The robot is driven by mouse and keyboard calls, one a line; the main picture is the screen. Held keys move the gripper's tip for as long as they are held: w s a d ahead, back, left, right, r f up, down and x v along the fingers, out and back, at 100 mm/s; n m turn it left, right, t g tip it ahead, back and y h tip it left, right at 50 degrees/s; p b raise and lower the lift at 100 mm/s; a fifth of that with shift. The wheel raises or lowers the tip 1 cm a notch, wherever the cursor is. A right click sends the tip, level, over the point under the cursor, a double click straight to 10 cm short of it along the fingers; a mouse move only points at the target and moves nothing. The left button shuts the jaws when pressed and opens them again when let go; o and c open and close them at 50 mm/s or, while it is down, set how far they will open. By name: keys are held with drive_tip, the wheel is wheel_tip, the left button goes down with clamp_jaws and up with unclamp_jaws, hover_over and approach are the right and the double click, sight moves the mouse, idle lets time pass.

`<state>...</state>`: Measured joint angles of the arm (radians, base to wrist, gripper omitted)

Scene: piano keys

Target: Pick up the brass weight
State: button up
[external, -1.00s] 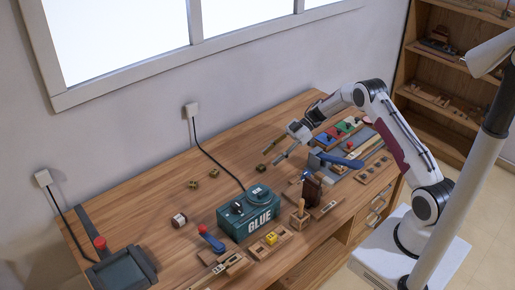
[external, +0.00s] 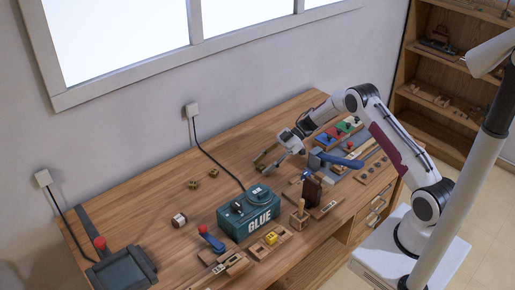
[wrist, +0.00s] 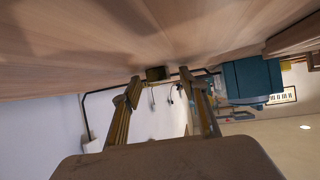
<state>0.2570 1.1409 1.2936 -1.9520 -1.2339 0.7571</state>
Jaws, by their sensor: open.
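The brass weight (wrist: 157,73) shows in the wrist view as a small dark brass block on the wooden bench top. It lies between my two fingertips in that picture, with space on both sides. My gripper (external: 262,165) is open and low over the bench in the external view, its fingers pointing down and left, and it also shows in the wrist view (wrist: 160,78). In the external view the fingers mostly hide that weight. Two similar small brass pieces, one (external: 193,184) and another (external: 214,173), lie farther left on the bench.
A teal glue box (external: 250,214) with a cable stands left of my gripper, nearer the bench front. A dark brown block (external: 312,188) and blue-handled tool (external: 340,160) stand to the right. Coloured trays (external: 335,134) lie behind. Bench (external: 150,195) around the brass pieces is mostly clear.

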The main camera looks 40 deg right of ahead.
idle(0.4)
clamp_jaws()
drive_tip(key=shift+r, duration=0.15)
wheel_tip(320, 180, up, 10)
idle(0.8)
idle(0.4)
